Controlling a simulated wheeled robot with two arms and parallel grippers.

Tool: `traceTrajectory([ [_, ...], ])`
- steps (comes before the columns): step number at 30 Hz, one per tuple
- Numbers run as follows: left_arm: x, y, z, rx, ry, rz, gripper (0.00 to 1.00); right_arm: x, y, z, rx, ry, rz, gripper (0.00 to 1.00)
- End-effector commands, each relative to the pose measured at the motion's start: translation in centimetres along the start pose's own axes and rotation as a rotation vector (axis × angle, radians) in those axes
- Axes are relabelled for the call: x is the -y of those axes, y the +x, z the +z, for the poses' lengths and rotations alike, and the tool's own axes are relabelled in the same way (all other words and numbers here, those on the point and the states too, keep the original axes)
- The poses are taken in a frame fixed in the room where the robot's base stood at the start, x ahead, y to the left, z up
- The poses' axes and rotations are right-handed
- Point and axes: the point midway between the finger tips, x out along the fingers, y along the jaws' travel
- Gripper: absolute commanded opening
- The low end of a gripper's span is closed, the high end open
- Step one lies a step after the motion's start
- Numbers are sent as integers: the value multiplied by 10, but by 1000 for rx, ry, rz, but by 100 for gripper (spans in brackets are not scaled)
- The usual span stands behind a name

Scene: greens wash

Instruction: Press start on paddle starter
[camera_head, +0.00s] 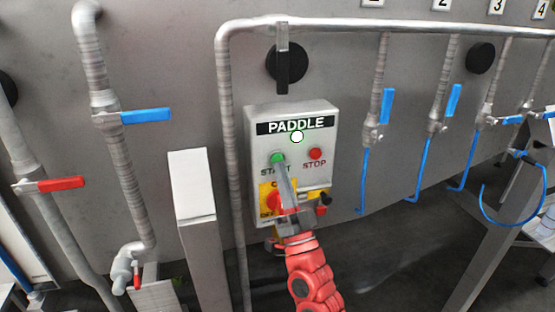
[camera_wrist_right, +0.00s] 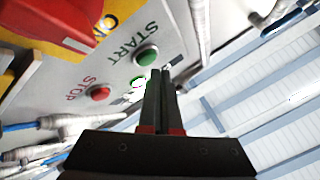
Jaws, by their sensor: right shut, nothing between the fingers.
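The paddle starter (camera_head: 257,183) is a light grey box on the metal wall, labelled PADDLE, with a white round lamp (camera_head: 297,137). Its green START button (camera_head: 278,157) is at left and its red STOP button (camera_head: 315,154) at right. A red rotary switch on a yellow plate is below, partly hidden by my gripper. My right gripper (camera_head: 281,168) is shut and empty, fingers pointing up at the START button. In the right wrist view the shut fingertips (camera_wrist_right: 161,72) are just beside the green START button (camera_wrist_right: 147,55); I cannot tell whether they touch. The STOP button (camera_wrist_right: 98,93) is clear of them.
Pipes run beside and above the box. Blue valve handles (camera_head: 387,106) are at right. A blue handle (camera_head: 146,116) and a red handle (camera_head: 61,184) are at left. A grey post (camera_head: 192,200) stands left of the box.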

Motion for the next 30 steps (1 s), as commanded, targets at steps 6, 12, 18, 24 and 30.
traceTrajectory([
  [6,0,7,-1,0,0,0,50,5,-6,-5,2,2,2,0],
  [12,1,15,-2,0,0,0,50,16,-20,-16,1,1,1,0],
  [18,1,20,-3,0,0,0,50,24,-32,-24,1,0,1,0],
  [24,1,19,-3,0,0,0,50,25,-35,-25,1,0,0,0],
  [30,1,19,-3,0,0,0,50,25,-35,-25,0,0,0,0],
])
